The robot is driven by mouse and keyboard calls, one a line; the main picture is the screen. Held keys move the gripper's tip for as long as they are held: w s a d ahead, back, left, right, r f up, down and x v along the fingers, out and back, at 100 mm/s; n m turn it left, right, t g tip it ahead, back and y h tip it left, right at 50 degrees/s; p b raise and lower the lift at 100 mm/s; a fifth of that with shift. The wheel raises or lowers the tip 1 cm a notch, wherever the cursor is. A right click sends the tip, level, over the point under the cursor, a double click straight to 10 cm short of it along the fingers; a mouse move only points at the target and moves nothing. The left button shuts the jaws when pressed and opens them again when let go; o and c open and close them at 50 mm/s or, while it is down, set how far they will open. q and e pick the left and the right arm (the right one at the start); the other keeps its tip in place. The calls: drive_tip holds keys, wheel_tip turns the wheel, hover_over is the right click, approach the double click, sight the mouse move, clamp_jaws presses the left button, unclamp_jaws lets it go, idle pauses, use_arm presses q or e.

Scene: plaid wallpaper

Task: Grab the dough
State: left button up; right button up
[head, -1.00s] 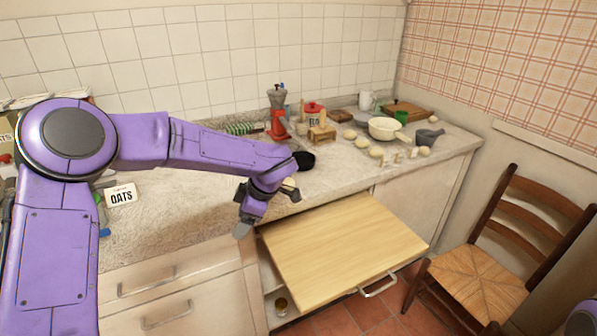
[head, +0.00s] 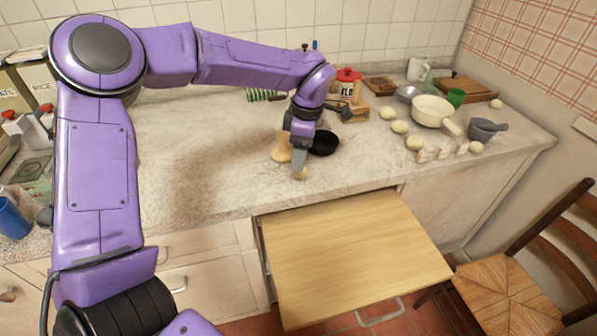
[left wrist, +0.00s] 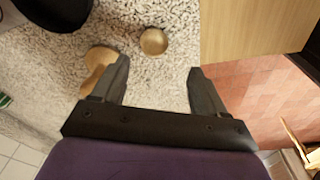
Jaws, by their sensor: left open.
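Several pale, round dough pieces lie on the right part of the counter, among them one dough ball (head: 401,127) left of the cream bowl. My left gripper (head: 299,162) is well to their left, pointing down over the counter's front part. In the left wrist view the left gripper (left wrist: 157,72) is open with nothing between its fingers. A small round tan piece (left wrist: 153,41) lies just beyond the fingertips; I cannot tell whether it is dough. It shows partly behind the gripper in the head view (head: 300,174). My right gripper is out of view.
A tan, wooden-looking object (head: 281,150) and a black pan (head: 323,143) stand close to the left gripper. A pulled-out wooden board (head: 350,250) juts from below the counter. The cream bowl (head: 432,110), a grey mortar (head: 483,129) and a chair (head: 510,280) are at right.

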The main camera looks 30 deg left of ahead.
sight(298, 174)
use_arm(q)
drive_tip(key=f, duration=0.2)
drive_tip(key=w+f, duration=0.1)
drive_tip(key=f, duration=0.2)
drive_tip(key=shift+w+a+f+p, duration=0.2)
drive_tip(key=shift+w+f+p, duration=0.05)
drive_tip(key=shift+f+p, duration=0.15)
drive_tip(key=shift+s+r, duration=0.2)
drive_tip(key=shift+s, duration=0.15)
drive_tip(key=c, duration=1.1)
drive_tip(key=shift+w, duration=0.1)
drive_tip(key=shift+c, duration=0.2)
